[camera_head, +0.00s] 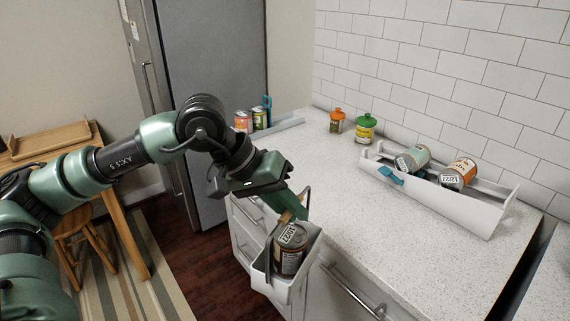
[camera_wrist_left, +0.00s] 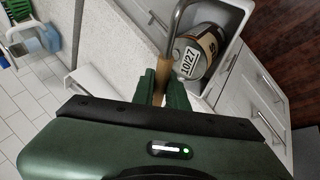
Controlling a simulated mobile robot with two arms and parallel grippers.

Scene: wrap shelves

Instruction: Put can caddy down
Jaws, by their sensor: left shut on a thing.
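The can caddy (camera_head: 270,278) is a small white tray with a bent metal handle and a wooden grip. My left gripper (camera_head: 290,212) is shut on the caddy's wooden grip. The caddy hangs tilted in front of the counter's front edge, over the drawers. A can (camera_head: 290,249) with a dark label and a date on its top is in it. The left wrist view shows the wooden grip (camera_wrist_left: 161,76) between the fingers, with the can (camera_wrist_left: 198,58) and the caddy's white wall (camera_wrist_left: 232,22) beyond. My right gripper is not in view.
The white counter (camera_head: 340,190) has free room in its middle and front. A white dispenser rack (camera_head: 445,197) with two cans stands at the right. An orange-lidded jar (camera_head: 336,122), a green-lidded jar (camera_head: 366,130) and two cans (camera_head: 250,121) stand along the back. A fridge (camera_head: 212,90) is behind.

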